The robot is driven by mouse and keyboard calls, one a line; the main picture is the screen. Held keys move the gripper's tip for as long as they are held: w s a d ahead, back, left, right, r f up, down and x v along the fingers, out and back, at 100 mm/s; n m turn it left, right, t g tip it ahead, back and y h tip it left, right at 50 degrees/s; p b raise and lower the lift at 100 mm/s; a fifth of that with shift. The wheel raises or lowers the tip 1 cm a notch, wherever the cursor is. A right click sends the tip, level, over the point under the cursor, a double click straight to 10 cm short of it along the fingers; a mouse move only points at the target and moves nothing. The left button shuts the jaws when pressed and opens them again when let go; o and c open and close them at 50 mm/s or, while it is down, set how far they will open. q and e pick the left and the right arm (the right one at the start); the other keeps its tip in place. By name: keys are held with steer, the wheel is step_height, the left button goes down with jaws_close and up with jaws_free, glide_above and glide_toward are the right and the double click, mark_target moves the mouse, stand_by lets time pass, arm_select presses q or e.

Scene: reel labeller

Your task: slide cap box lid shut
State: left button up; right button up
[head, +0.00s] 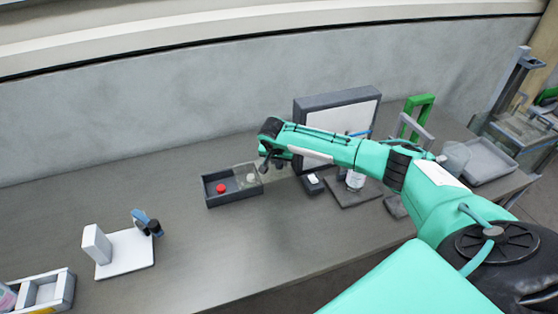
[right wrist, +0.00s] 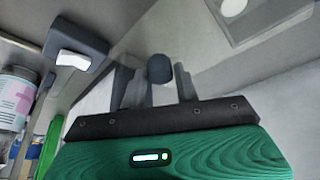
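The cap box (head: 233,199) is a dark open-topped tray on the bench in the head view. A red cap (head: 221,188) lies in its uncovered left part. A clear lid (head: 243,171) covers the right part, with a white cap (head: 250,178) under it. The lid also shows in the right wrist view (right wrist: 272,22). My right gripper (head: 270,162) is at the box's right end. In the right wrist view its two fingers (right wrist: 160,92) stand apart, with a dark round knob (right wrist: 160,68) between their tips; contact is unclear. My left gripper is out of view.
A small dark block with a white switch (head: 313,182) and a white bottle (head: 355,180) stand right of the box. A framed panel (head: 337,110) stands behind my right arm. A white stand (head: 124,255) is at front left. Bench in front of the box is clear.

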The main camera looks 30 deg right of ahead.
mark_target(248, 173)
jaws_close()
steer(key=w+a, duration=0.1)
steer(key=a, duration=0.2)
steer(key=w+a+p, duration=0.1)
steer(key=a, duration=0.3)
steer(key=a+p, duration=0.1)
steer(key=a, duration=0.3)
steer(key=shift+w+a, duration=0.25)
steer(key=shift+w, duration=0.15)
steer(key=shift+o, duration=2.4)
jaws_free()
steer(key=shift+a, duration=0.15)
steer(key=shift+r, duration=0.2)
steer(key=b+v, duration=0.3)
steer(key=v, duration=1)
steer(key=shift+r, duration=0.25)
